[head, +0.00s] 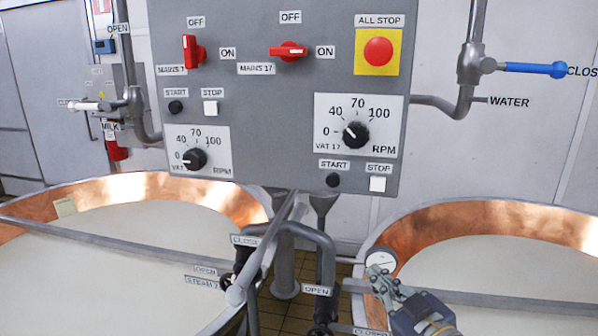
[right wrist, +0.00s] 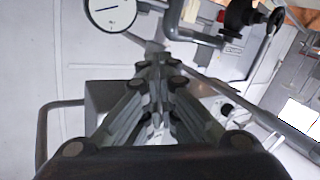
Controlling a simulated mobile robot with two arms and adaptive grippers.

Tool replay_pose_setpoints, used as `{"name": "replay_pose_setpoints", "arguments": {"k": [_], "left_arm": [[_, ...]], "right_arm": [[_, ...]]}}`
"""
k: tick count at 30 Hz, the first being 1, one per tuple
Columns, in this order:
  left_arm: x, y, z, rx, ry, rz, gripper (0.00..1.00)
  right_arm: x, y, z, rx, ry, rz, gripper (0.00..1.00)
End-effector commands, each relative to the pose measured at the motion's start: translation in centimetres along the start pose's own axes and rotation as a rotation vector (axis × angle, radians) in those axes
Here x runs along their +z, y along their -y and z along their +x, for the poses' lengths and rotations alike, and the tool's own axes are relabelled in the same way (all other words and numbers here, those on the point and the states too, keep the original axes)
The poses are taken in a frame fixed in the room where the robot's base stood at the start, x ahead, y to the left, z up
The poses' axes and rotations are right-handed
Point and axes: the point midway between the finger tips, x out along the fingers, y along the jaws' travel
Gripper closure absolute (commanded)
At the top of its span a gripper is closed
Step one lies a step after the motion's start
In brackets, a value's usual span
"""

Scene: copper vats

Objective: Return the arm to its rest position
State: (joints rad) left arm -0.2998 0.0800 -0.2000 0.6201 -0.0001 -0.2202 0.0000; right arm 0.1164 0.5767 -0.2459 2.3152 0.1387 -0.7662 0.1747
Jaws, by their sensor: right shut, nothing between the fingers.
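My right gripper (head: 380,283) comes in from the bottom right in the head view, by the rim of the right copper vat (head: 400,242). Its fingers are closed together with nothing between them. The fingertips show just below a round white gauge (head: 380,260); I cannot tell whether they touch it. In the right wrist view the closed fingers (right wrist: 157,62) point up the picture, and the gauge (right wrist: 112,12) is at upper left. My left gripper is not in view.
A grey control panel (head: 260,110) with switches, knobs and a red stop button (head: 378,51) hangs above. The left vat (head: 145,187) holds white liquid. Grey pipes (head: 325,255) and a valve stand between the vats. A blue-handled water valve (head: 535,69) is at upper right.

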Motion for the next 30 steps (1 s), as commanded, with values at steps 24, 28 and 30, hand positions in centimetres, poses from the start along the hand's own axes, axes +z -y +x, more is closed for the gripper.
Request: {"name": "replay_pose_setpoints", "arguments": {"k": [24, 28, 30], "left_arm": [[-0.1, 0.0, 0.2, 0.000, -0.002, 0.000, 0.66], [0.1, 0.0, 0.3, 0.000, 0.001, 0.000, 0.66], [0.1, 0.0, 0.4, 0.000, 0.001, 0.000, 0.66]], "right_arm": [[31.7, 15.9, -24.9, -0.074, 1.207, 0.316, 1.00], [35.6, 17.1, -23.9, -0.080, 1.222, 0.316, 1.00], [38.0, 17.9, -23.5, -0.084, 1.231, 0.315, 1.00]]}}
